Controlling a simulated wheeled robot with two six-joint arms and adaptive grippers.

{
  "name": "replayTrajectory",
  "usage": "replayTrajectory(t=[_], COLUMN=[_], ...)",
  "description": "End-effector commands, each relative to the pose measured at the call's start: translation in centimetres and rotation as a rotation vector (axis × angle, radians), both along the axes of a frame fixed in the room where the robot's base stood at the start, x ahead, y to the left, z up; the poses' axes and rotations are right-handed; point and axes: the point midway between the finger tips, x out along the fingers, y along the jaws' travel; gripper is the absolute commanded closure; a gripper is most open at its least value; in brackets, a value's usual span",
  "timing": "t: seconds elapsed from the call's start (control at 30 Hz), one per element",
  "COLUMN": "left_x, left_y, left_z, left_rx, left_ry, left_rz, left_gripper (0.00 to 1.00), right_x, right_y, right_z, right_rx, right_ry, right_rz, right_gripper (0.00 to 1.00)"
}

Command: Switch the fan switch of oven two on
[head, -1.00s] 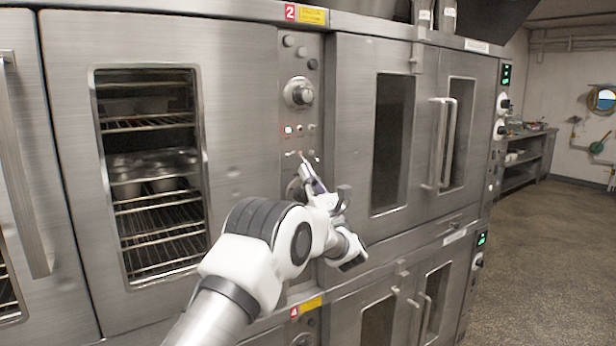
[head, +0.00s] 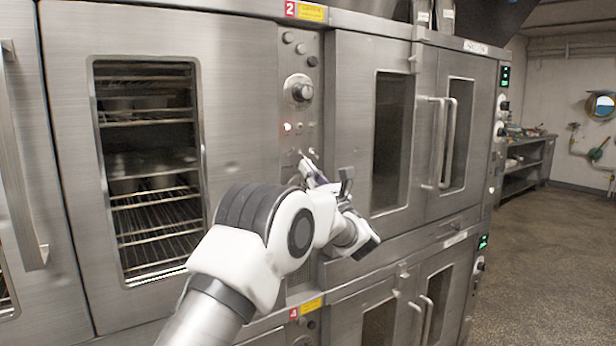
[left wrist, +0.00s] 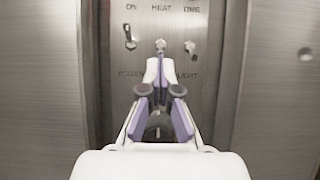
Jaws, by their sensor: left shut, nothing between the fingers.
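Oven two bears a red "2" label (head: 290,9) above its narrow steel control panel (head: 297,75). In the left wrist view, a row of small switches shows: a left toggle (left wrist: 129,38), a middle one (left wrist: 160,44) and a right one (left wrist: 190,47). "POWER" and "LIGHT" stand below the outer two. The gripper hides any lettering below the middle one, so I cannot read a fan label. My left gripper (head: 308,170) is shut and empty, its fingertips (left wrist: 160,68) just below the middle switch. I cannot tell whether they touch it. My right gripper is not in view.
Open floor (head: 545,250) lies at the right.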

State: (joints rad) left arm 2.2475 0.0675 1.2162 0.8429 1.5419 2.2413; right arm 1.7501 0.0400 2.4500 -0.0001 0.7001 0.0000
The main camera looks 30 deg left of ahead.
Motion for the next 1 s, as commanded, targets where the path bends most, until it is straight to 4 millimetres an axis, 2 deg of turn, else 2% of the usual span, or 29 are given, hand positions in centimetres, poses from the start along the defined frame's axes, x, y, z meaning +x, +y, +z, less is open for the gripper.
replayTrajectory(t=[0.1,0.33,0.47,0.63,0.7,1.0], left_x=[-0.1,-0.3,-0.4,-0.5,-0.5,-0.6], left_y=[-0.3,-0.9,-1.1,-1.3,-1.3,-1.1], left_z=[0.1,1.1,2.0,3.1,2.4,2.5], left_rx=[-0.046,-0.205,-0.322,-0.467,-0.467,-0.465], left_ry=[0.017,0.078,0.127,0.189,0.195,0.191], left_rz=[-0.002,-0.004,-0.004,-0.003,0.0,0.001], left_gripper=[1.0,1.0,1.0,1.0,1.0,1.0], right_x=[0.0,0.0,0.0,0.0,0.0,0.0], right_y=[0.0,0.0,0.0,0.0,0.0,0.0], right_z=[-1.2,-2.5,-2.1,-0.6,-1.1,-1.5], right_rx=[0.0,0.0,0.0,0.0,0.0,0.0], right_ry=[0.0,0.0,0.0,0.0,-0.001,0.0], right_rz=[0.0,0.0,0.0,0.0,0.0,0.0], right_gripper=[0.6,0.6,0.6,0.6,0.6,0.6])
